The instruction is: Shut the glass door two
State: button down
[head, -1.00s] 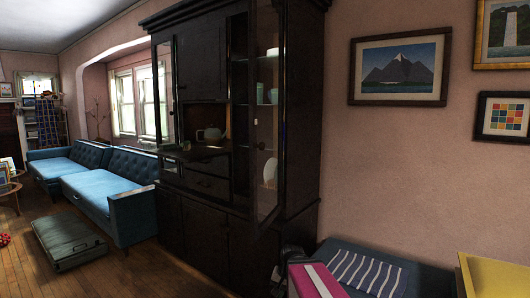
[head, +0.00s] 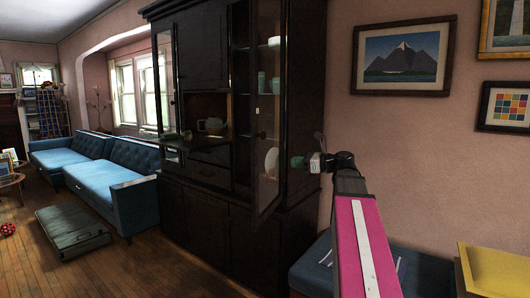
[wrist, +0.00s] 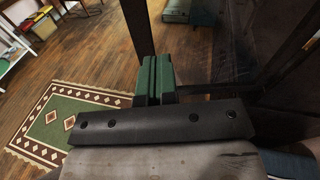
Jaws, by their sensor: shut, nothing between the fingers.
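A tall dark wooden cabinet (head: 205,180) has a narrow glass door (head: 267,120) on its right side, swung open toward me. Cups and a plate show through its glass. My gripper (head: 298,162) is at the right of this door, near its lower half; contact cannot be told. In the wrist view, my gripper (wrist: 155,65) has its green fingers together with nothing between them. A dark upright bar (wrist: 138,25), perhaps the door's frame, stands just beyond the fingertips. Another narrow glass door (head: 164,90) is at the cabinet's left and also seems to stand out.
A blue seat (head: 430,275) and yellow box (head: 492,268) are at lower right. A green rug (wrist: 62,125) shows in the wrist view.

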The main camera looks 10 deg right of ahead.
notch_tip(320, 180, up, 3)
jog(key=y, duration=0.1)
send_near(259, 150)
jog(key=shift+m, duration=0.4)
jog(key=x, duration=0.7)
jog(key=shift+w, duration=0.15)
jog(key=shift+w+a, duration=0.1)
jog(key=shift+a, duration=0.1)
